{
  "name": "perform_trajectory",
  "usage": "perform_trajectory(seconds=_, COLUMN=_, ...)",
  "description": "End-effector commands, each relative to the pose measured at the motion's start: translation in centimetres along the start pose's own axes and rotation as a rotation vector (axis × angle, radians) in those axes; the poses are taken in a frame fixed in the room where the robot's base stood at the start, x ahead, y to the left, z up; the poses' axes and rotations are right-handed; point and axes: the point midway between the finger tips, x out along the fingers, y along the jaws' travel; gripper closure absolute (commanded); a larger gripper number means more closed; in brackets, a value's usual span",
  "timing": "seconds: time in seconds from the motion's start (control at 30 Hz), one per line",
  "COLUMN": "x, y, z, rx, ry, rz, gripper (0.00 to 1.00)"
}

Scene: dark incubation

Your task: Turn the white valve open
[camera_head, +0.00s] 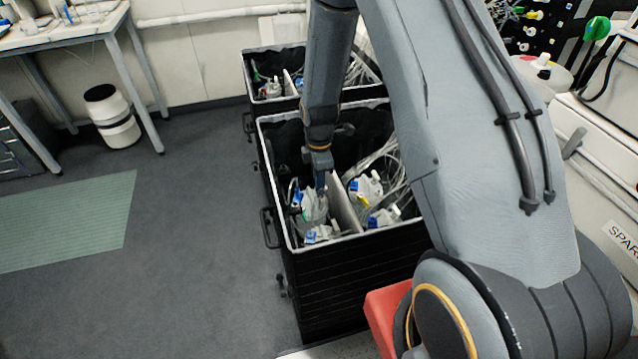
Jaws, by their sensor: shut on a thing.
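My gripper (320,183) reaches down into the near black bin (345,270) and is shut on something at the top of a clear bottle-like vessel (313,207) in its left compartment. The thing between the fingers is too small to make out, so I cannot tell whether it is the white valve. Other clear vessels with white and blue fittings (366,187) stand in the right compartment, past a grey divider (345,208). No valve can be told apart for certain at this size.
A second black bin (247,85) stands behind the near one. Clear tubing (385,158) lies bunched at the right inside the near bin. A white table (70,32) and a white bucket (113,115) are at the left. The floor left of the bins is clear.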

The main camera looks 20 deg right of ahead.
Motion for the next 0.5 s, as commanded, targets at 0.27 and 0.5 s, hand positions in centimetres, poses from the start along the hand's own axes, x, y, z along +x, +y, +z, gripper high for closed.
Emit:
perform_trajectory(seconds=0.27, x=-0.08, y=0.08, z=0.01, rx=-0.004, ry=0.000, rz=0.002, gripper=1.00)
perform_trajectory(seconds=0.5, x=-0.07, y=0.08, z=0.01, rx=-0.003, ry=0.000, rz=0.002, gripper=0.82)
